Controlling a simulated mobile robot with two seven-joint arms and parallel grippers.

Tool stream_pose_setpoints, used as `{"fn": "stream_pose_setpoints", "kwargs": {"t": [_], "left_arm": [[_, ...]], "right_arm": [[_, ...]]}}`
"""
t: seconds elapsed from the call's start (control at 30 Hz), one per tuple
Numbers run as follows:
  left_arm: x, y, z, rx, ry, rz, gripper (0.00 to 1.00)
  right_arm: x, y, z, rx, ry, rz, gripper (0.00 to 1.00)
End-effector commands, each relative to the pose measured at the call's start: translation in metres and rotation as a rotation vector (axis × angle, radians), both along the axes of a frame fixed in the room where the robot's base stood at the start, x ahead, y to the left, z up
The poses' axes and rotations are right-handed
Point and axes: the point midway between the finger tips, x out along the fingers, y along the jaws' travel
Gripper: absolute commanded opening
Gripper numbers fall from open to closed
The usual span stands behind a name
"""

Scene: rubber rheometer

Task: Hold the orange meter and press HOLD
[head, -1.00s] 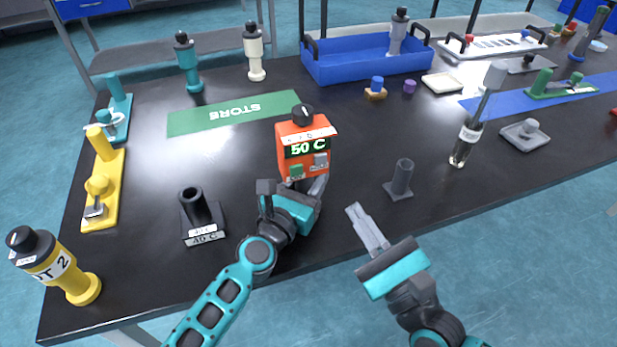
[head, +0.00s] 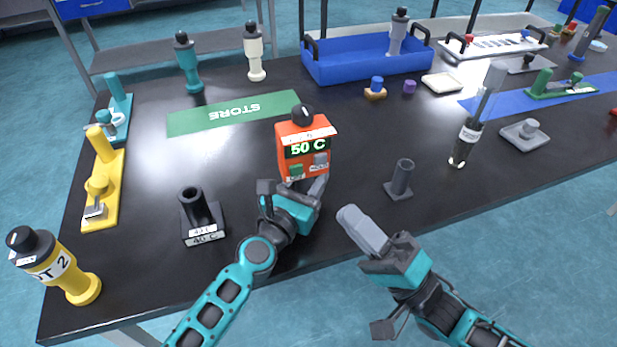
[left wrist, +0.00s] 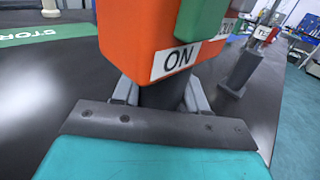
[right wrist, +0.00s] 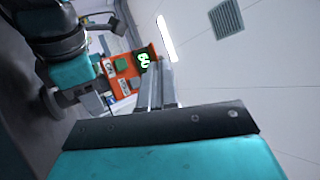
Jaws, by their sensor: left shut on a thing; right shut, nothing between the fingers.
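The orange meter (head: 286,143) is upright at the table's front middle, a dark knob on top and "50 C" on its display. Its green button (head: 296,170) is at lower left of its face. My left gripper (head: 291,191) is shut on the meter's dark stem (left wrist: 163,95), below the orange body. My right gripper (head: 349,214) is shut and empty, in front and right of the meter, apart from it. The right wrist view shows its fingers (right wrist: 156,82) beside the meter (right wrist: 134,82).
A black holder (head: 202,218) stands left of my left gripper, and a grey holder (head: 400,180) stands right of the meter. A yellow-and-black device (head: 55,263) stands at the front left. The green STORE mat (head: 190,120) is bare.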

Motion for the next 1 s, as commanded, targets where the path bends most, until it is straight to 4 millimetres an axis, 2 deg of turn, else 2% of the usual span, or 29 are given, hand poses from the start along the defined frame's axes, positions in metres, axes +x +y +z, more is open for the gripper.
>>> {"fn": "stream_pose_setpoints", "kwargs": {"t": [0.4,0.6,1.0], "left_arm": [[0.0,0.0,0.0,0.0,0.001,0.0,0.05],[0.0,0.0,0.0,0.0,0.001,0.0,0.05],[0.0,0.0,0.0,0.0,0.001,0.0,0.05]], "right_arm": [[0.052,0.017,0.001,0.003,-0.002,-0.001,0.0],[0.071,0.024,0.001,0.003,0.002,0.001,0.0],[0.08,0.026,0.0,0.003,0.003,0.0,0.0]]}}
